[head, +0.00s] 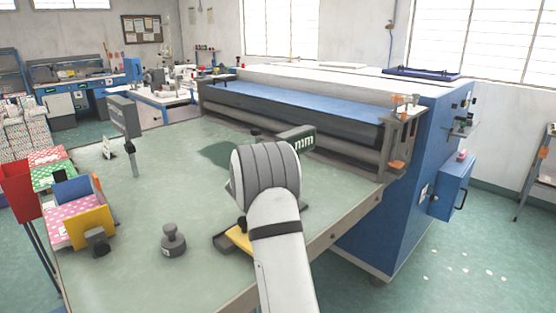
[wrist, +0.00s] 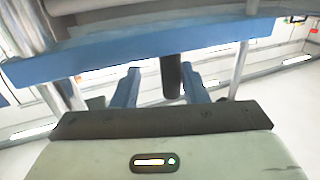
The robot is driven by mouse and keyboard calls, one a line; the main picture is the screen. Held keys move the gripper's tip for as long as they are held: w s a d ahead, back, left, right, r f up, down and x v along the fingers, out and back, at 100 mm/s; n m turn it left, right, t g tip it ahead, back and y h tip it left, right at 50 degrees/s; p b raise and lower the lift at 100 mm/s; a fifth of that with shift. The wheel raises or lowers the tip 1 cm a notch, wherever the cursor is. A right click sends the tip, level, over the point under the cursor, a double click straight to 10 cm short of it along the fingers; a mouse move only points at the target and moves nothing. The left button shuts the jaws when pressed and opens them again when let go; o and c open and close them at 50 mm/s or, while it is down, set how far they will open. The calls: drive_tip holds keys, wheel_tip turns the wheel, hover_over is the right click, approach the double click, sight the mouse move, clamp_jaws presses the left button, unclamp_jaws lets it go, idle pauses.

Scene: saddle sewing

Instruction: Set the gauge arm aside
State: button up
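I cannot clearly identify the gauge arm. A dark grey-green block marked "mm" (head: 296,140) shows just beyond my wrist in the head view, in front of the long blue machine; it may belong to it. My arm hides whatever is below and behind it there, including my gripper's fingers. In the wrist view my gripper (wrist: 158,78) has two blue fingers standing apart. A short dark post (wrist: 172,75) shows between them, closer to the right finger. I cannot tell whether it touches. A blue bar (wrist: 140,50) crosses beyond the fingertips.
The green table (head: 130,275) carries a grey knobbed weight (head: 173,241), a post with a grey head (head: 124,117), and several coloured pieces (head: 72,212) at left. A yellow-and-dark item (head: 238,239) lies beside my arm. The blue machine (head: 300,100) borders the back. The front left is clear.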

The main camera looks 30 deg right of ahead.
drive_tip(key=v, duration=0.5)
drive_tip(key=shift+b, duration=0.3)
drive_tip(key=shift+a, duration=0.1)
drive_tip(key=s+a+r+n+t+y, duration=0.1)
drive_tip(key=s+a+n+y, duration=0.2)
drive_tip(key=a+y, duration=0.35)
drive_tip(key=s+a+n+t+y, duration=0.1)
drive_tip(key=s+a+n+y, duration=0.2)
drive_tip(key=a, duration=0.7)
drive_tip(key=s+a+r+n+t+y, duration=0.1)
drive_tip(key=s+a+n+y, duration=0.2)
drive_tip(key=a+y, duration=0.35)
drive_tip(key=s+a+f+n+g, duration=0.1)
drive_tip(key=s+a+f+g, duration=0.1)
drive_tip(key=s, duration=0.8)
drive_tip(key=s+a+f+n+g, duration=0.1)
drive_tip(key=s+a+f+g, duration=0.2)
drive_tip(key=s, duration=0.7)
drive_tip(key=s+a+f+n+g, duration=0.1)
drive_tip(key=s+a+f+g, duration=0.1)
drive_tip(key=s, duration=0.8)
drive_tip(key=shift+a+f+g, duration=0.2)
drive_tip(key=shift+f+g, duration=0.55)
drive_tip(key=shift+g, duration=0.45)
